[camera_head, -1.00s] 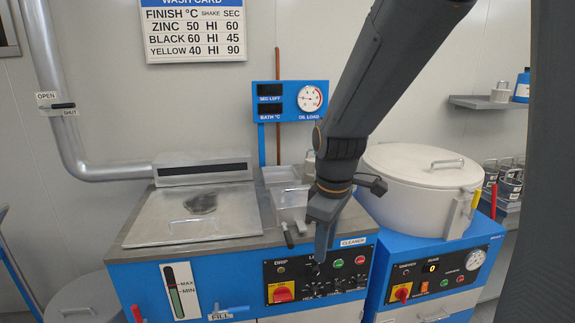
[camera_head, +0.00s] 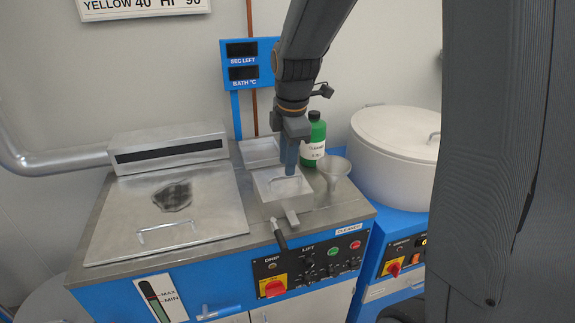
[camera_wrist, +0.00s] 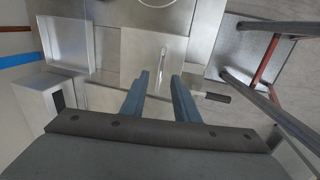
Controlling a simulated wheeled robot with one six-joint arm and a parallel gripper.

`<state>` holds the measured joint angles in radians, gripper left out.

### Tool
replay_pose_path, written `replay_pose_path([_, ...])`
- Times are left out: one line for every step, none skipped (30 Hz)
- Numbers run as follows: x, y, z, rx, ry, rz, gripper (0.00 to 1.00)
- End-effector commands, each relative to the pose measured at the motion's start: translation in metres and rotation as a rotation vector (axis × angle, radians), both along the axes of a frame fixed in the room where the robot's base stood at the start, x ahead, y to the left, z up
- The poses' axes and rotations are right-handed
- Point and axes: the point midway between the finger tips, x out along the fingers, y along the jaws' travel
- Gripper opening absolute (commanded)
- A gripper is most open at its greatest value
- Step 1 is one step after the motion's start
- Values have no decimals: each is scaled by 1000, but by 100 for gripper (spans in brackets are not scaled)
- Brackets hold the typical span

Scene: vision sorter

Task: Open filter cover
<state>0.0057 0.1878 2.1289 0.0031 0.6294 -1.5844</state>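The filter cover appears to be the small square metal lid (camera_head: 269,188) with a bar handle, on the box in the worktop of the blue machine. It looks closed. In the wrist view the lid (camera_wrist: 133,62) lies ahead, its handle (camera_wrist: 163,56) roughly in line with the gap between my fingers. My gripper (camera_head: 290,174) points down over the lid, close to the handle. In the wrist view my gripper (camera_wrist: 160,77) is open, with nothing between its fingers. I cannot tell whether the fingertips touch the handle.
A lever with a black grip (camera_head: 280,238) sticks out in front of the box. A green bottle (camera_head: 314,140) and a metal funnel (camera_head: 334,172) stand close at right. A larger lid (camera_head: 212,215) lies left. A white round drum (camera_head: 388,150) stands right.

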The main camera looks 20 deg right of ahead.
Motion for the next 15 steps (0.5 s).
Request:
replay_pose_path([0, 0, -7, 0, 4, 0, 28])
replay_pose_path([1, 1, -11, 0, 4, 0, 28])
replay_pose_path([2, 1, -16, 0, 3, 0, 28])
replay_pose_path([3, 0, -19, 0, 3, 0, 28])
replay_pose_path([4, 0, -22, 0, 2, 0, 28])
replay_pose_path([4, 0, -25, 0, 1, -1, 28])
replay_pose_path([5, 0, -27, 0, 1, -1, 28])
replay_pose_path([5, 0, -29, 0, 1, -2, 28])
replay_pose_path([6, -1, -31, 0, 1, -2, 28])
replay_pose_path([6, -1, -32, 1, 0, -3, 28])
replay_pose_path([6, -1, -33, 1, -1, -3, 28])
replay_pose_path([7, -1, -33, 1, -1, -3, 28])
replay_pose_path([7, -1, -34, 1, -1, -4, 28])
replay_pose_path([7, -1, -34, 1, -1, -4, 28])
replay_pose_path([7, -1, -34, 0, -1, -4, 28])
